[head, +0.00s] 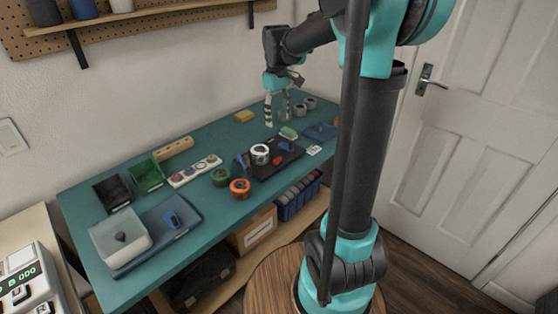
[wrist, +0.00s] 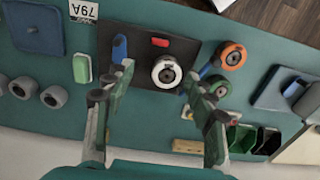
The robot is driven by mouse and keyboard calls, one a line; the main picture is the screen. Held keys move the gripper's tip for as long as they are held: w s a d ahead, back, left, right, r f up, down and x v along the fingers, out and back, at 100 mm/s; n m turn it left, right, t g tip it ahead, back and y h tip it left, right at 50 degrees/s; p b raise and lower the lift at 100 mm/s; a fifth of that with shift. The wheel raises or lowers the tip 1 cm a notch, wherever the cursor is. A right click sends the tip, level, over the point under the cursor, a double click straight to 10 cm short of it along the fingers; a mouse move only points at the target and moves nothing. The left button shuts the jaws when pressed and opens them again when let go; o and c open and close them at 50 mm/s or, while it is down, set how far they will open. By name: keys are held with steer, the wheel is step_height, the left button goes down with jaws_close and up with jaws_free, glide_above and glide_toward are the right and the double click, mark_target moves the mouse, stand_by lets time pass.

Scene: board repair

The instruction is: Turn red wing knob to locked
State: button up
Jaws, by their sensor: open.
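The red wing knob (head: 277,160) sits on a black board (head: 292,156) on the teal bench. In the wrist view the red knob (wrist: 160,42) is a small bar lying left to right near the board's (wrist: 185,48) far edge. A blue knob (wrist: 119,48) is at its left and a white-and-black roll (wrist: 166,71) is just below it. My gripper (head: 277,113) is above the back part of the bench, apart from the board. In the wrist view my gripper (wrist: 158,76) is open and empty, its fingers spread either side of the roll. Lock markings are too small to read.
A green block (wrist: 81,68) lies beside the board. Orange (head: 240,187) and green (head: 221,177) tape rolls stand near it. Grey rolls (head: 305,105) are at the back. A power strip (head: 195,171), bins and a blue tray (head: 185,210) fill the left.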

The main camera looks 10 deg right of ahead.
mark_target(277, 158)
step_height(277, 158, down, 17)
steer(key=shift+f, duration=0.15)
stand_by(0.5)
steer(key=shift+c, duration=0.5)
steer(key=c, duration=1.1)
steer(key=shift+o, duration=0.2)
